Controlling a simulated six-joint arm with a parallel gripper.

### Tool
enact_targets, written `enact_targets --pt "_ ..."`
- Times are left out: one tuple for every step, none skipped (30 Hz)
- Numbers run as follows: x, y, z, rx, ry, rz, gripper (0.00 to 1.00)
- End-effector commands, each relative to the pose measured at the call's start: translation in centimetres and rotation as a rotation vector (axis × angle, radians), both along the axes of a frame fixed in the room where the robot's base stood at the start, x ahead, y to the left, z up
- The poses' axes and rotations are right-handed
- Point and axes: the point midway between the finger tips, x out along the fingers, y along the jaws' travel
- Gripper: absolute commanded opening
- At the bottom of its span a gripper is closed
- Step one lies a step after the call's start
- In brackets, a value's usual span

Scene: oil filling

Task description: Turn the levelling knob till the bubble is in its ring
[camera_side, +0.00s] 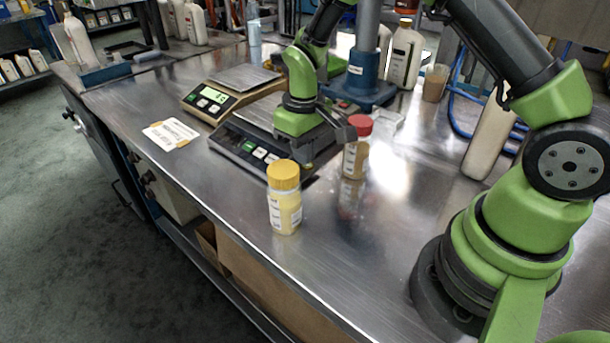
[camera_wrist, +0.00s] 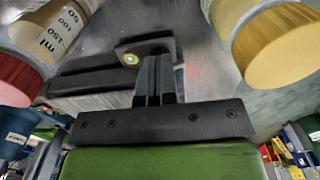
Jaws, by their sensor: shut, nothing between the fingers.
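The black scale (camera_side: 240,148) stands on the steel bench, partly hidden under my arm in the side view. In the wrist view a small round level with a yellow-green centre (camera_wrist: 131,58) sits in a dark tab at the scale's edge. It is too small to tell where the bubble lies in its ring. My gripper (camera_wrist: 158,62) is shut and empty, its fingertips beside the level and over the right part of the tab. The levelling knob is not clearly seen; the fingers may hide it. In the side view my gripper (camera_side: 308,168) is low at the scale's right corner.
A yellow-capped bottle (camera_side: 284,212) stands in front of the scale and a red-capped bottle (camera_side: 355,160) close to its right. A second, gold scale (camera_side: 195,100) with a lit display and a card (camera_side: 170,134) lie left.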

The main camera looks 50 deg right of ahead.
Motion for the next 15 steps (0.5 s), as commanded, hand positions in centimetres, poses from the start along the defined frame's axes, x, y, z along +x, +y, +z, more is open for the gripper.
enact_targets --pt "0.1 0.0 0.3 0.0 -0.003 0.0 0.0" --pt "0.1 0.0 0.4 -0.001 -0.003 0.0 0.0" --pt "0.0 0.0 0.5 -0.001 -0.002 0.0 0.0" --pt "0.0 -0.1 0.6 -0.001 -0.002 0.0 0.0" --pt "0.0 -0.1 0.6 -0.001 -0.002 0.0 0.0" --pt "0.0 -0.1 0.6 -0.001 -0.002 0.0 0.0" --pt "0.0 -0.1 0.6 -0.001 -0.002 0.0 0.0" --pt "0.1 -0.1 0.6 -0.001 -0.002 -0.001 0.0" --pt "0.1 -0.1 0.6 -0.001 -0.003 -0.001 0.0" --pt "0.1 -0.1 0.6 -0.001 -0.003 -0.001 0.0" --pt "0.1 -0.1 0.6 -0.001 -0.004 -0.001 0.0" --pt "0.3 -0.3 0.8 -0.001 -0.005 -0.003 0.0" --pt "0.5 -0.6 1.0 -0.002 -0.007 -0.003 0.0" --pt "0.7 -0.8 1.3 -0.002 -0.007 -0.004 0.0" --pt "0.8 -1.0 1.5 -0.002 -0.007 -0.003 0.0"
